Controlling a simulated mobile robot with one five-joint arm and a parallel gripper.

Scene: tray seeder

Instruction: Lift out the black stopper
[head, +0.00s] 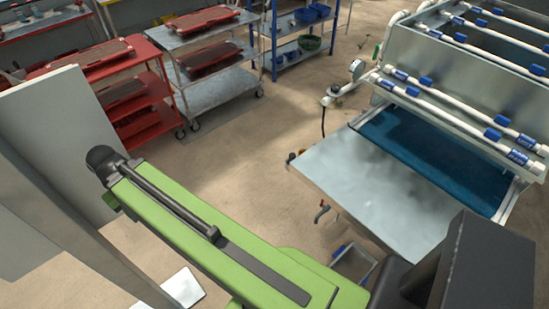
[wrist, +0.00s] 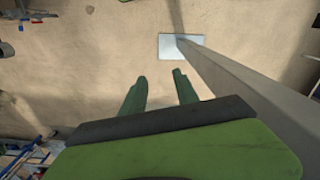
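I cannot make out the black stopper in either view. In the head view my green arm crosses the lower middle, and I cannot make out the fingers there. The seeder machine (head: 410,150) stands at the right, with a pale metal sheet, a blue bed and white pipes with blue fittings. My own dark arm part hides its lower right.
A grey post (wrist: 240,80) on a pale floor plate (wrist: 170,47) stands close right of my fingers. A red cart (head: 148,118), a grey cart (head: 215,95) and a blue-framed shelf (head: 285,55) stand at the back. Open floor (head: 240,165) lies between.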

